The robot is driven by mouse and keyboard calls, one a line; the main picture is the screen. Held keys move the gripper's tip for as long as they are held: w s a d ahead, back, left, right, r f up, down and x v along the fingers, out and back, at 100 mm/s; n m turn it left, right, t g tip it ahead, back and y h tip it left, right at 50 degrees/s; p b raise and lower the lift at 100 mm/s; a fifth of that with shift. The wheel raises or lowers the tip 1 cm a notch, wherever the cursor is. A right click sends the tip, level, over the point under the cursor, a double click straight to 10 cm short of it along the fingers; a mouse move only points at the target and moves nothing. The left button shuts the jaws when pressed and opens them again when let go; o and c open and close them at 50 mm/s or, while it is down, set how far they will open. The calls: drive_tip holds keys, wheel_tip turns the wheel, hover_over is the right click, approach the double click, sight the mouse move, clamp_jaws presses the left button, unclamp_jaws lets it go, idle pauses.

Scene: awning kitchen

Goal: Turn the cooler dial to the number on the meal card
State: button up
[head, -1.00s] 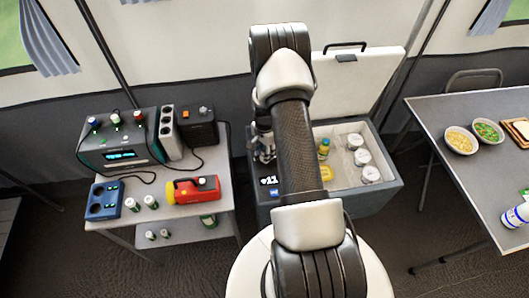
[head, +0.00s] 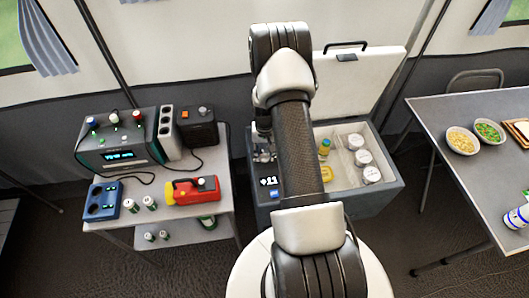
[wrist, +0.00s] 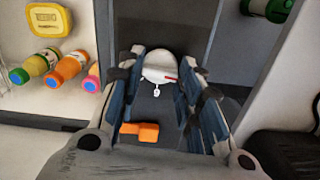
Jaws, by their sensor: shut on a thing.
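The cooler (head: 385,198) stands open below my arm. Its small dark display (head: 269,181) shows white digits that look like 21, though they are small. In the wrist view the round white dial (wrist: 158,68), with a red mark on its right side, sits between my fingertips. My gripper (wrist: 164,76) is shut on the dial; its lower part also shows in the head view (head: 263,150), partly hidden by my arm. An orange part (wrist: 140,130) lies nearer the wrist camera, between the fingers. I cannot make out a meal card in either view.
The open cooler holds bottles, a yellow box (wrist: 48,19) and several jars (head: 363,158). A side table (head: 222,170) with a power unit (head: 120,140) and red torch (head: 192,190) stands left. A grey table (head: 450,120) with bowls stands right.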

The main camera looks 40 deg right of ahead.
sight(264, 155)
drive_tip(key=shift+n, duration=0.6)
drive_tip(key=o, duration=1.1)
drive_tip(key=shift+c, duration=0.2)
wheel_tip(264, 155, up, 12)
idle(0.4)
